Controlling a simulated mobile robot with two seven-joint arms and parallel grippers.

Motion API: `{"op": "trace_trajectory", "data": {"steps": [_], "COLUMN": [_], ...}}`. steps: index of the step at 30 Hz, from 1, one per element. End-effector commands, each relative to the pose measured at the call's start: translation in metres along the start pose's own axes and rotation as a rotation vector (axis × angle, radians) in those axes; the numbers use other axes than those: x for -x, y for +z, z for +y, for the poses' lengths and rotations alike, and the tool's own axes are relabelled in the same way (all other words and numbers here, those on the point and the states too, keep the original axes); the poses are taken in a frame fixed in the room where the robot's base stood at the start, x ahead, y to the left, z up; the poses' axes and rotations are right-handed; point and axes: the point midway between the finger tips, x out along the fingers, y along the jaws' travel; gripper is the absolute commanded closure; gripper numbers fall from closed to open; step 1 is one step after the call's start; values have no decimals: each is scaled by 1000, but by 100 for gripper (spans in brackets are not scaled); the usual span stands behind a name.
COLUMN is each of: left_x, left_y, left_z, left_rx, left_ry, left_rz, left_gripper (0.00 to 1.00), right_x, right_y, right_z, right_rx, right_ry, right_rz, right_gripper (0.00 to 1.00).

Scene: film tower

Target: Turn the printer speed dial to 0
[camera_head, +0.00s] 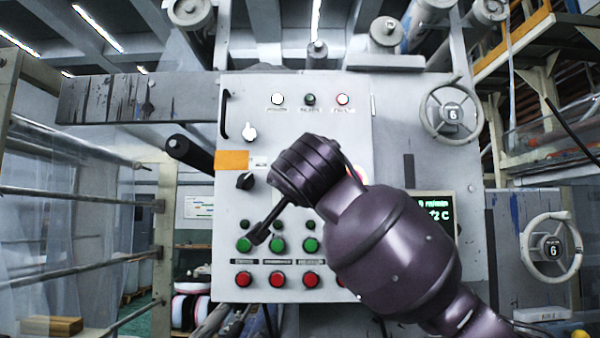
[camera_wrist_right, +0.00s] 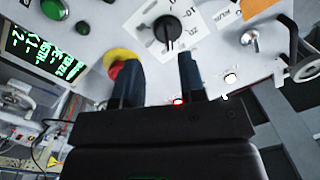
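The speed dial (camera_wrist_right: 168,28) is a black knob on a white numbered scale plate. In the right wrist view it is at the top middle, just beyond my right gripper (camera_wrist_right: 157,62). That gripper is open, with one finger on each side of an empty gap. The fingers look apart from the dial; the exact distance is hard to tell. The dial's pointer setting is not clear. In the head view my right wrist (camera_head: 305,170) covers the dial and most of the gripper. My left gripper is not in view.
A red and yellow emergency stop (camera_wrist_right: 117,65) lies close to the left finger in the wrist view. The panel (camera_head: 232,282) also carries a black knob (camera_head: 245,180), a white knob (camera_head: 249,133), green buttons (camera_head: 244,244) and red buttons (camera_head: 244,280). A green-lettered display (camera_head: 441,213) is partly covered.

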Motion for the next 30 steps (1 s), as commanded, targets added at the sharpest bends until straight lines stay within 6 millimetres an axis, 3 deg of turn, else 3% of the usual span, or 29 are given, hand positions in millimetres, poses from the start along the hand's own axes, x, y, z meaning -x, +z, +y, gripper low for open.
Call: {"op": "trace_trajectory", "data": {"steps": [3, 10, 24, 30], "left_x": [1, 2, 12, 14], "left_y": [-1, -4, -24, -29], "left_z": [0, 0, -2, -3], "left_rx": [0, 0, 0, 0], "left_ry": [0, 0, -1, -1], "left_rz": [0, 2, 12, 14], "left_gripper": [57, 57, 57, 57], "right_x": [13, 12, -61, -82], "right_y": [-20, -29, -33, -32], "right_z": [-13, -17, -14, -13], "right_rx": [-54, -85, -83, -84], "right_ry": [33, 52, 51, 48], "right_rz": [24, 34, 34, 33], "right_gripper": [63, 63, 63, 63]}}
